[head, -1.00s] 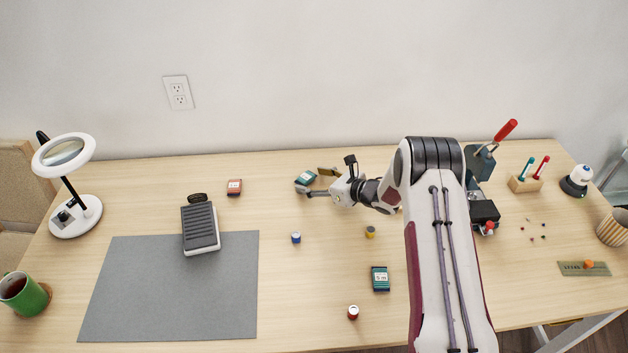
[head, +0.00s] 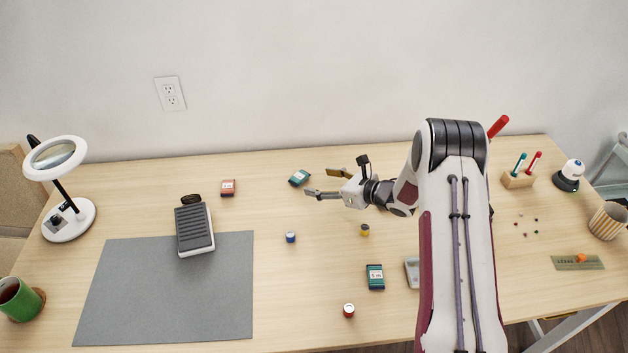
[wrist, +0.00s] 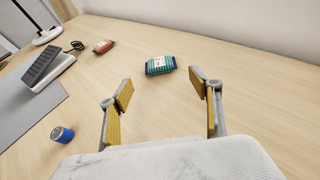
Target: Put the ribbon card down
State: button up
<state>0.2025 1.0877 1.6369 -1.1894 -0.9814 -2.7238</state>
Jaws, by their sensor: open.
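A teal ribbon card (head: 300,178) lies on the table toward the back, just beyond my fingertips. It also shows in the wrist view (wrist: 160,65), ahead of the gap between my fingers and apart from them. My gripper (head: 322,182) is open and empty, with its fingers spread; in the wrist view my gripper (wrist: 165,100) has bare table between the fingers. A second teal card (head: 375,277) lies nearer the front. A red card (head: 228,187) lies at the back left.
A blue spool (head: 291,237), a yellow spool (head: 364,230) and a red spool (head: 349,310) stand on the table. A pedal (head: 195,229) rests partly on the grey mat (head: 165,300). Wood around the far teal card is clear.

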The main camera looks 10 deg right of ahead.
aim_at(337, 202)
jog(key=shift+v, duration=2.85)
jog(key=shift+d+r, duration=0.1)
jog(key=shift+r, duration=0.05)
